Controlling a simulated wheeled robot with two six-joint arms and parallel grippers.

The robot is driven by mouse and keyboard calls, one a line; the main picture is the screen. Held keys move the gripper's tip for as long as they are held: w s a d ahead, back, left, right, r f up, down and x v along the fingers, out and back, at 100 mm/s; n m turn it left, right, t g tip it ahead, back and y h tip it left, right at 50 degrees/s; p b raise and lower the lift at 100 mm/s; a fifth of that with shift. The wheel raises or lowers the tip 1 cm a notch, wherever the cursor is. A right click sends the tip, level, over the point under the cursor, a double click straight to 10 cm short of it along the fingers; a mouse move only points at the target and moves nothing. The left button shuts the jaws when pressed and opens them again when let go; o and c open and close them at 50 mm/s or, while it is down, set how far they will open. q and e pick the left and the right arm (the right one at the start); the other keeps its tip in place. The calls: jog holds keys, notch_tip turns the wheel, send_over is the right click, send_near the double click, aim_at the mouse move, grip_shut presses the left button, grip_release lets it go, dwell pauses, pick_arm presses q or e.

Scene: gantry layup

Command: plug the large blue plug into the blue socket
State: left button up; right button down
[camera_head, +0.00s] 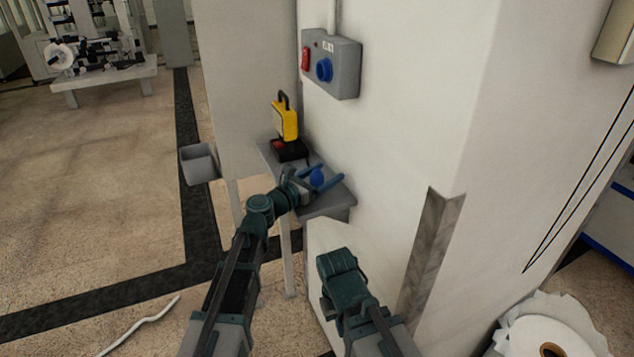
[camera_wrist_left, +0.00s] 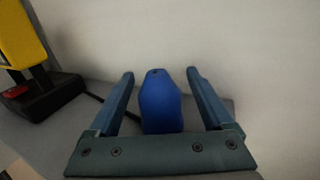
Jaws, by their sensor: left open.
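The large blue plug (camera_head: 317,178) is on the small grey shelf (camera_head: 327,203) against the white pillar. My left gripper (camera_head: 322,178) is open, with its two blue fingers on either side of the plug. In the left wrist view the plug (camera_wrist_left: 160,102) stands between the fingers, with a visible gap on each side. The blue socket (camera_head: 324,69) is on a grey wall box above the shelf, beside a red part. My right arm shows at the bottom centre of the head view, but its fingers cannot be made out.
A yellow device on a black base (camera_head: 287,126) stands at the shelf's far end, left of the plug; it also shows in the left wrist view (camera_wrist_left: 19,45). A grey bin (camera_head: 199,163) is left of the shelf. The white pillar (camera_head: 395,130) bounds the right side.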

pick_arm(q)
grip_shut()
dwell(0.3)
jog(key=shift+r, duration=0.1)
pick_arm(e)
jog(key=shift+r, duration=0.1)
